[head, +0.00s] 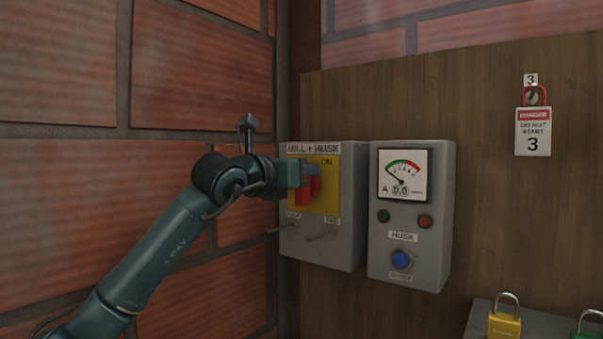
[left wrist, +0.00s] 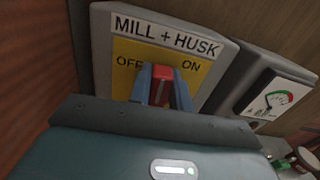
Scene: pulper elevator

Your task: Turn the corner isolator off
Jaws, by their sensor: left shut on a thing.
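The corner isolator is a grey box (head: 347,240) labelled "MILL + HUSK", with a yellow plate (head: 327,196) and a red rotary handle (head: 302,195). My left gripper (head: 309,171) reaches in from the left and is shut on the red handle. In the left wrist view the blue fingers stand on either side of the red handle (left wrist: 161,88). OFF is printed to its left and ON to its right. The handle's upper end lies between the two words; its lower part is hidden by my gripper. My right gripper is not in view.
A red padlock with tag 3 (head: 533,143) hangs on the wooden board. A yellow padlock (head: 504,325) sits low right. Brick wall stands close left.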

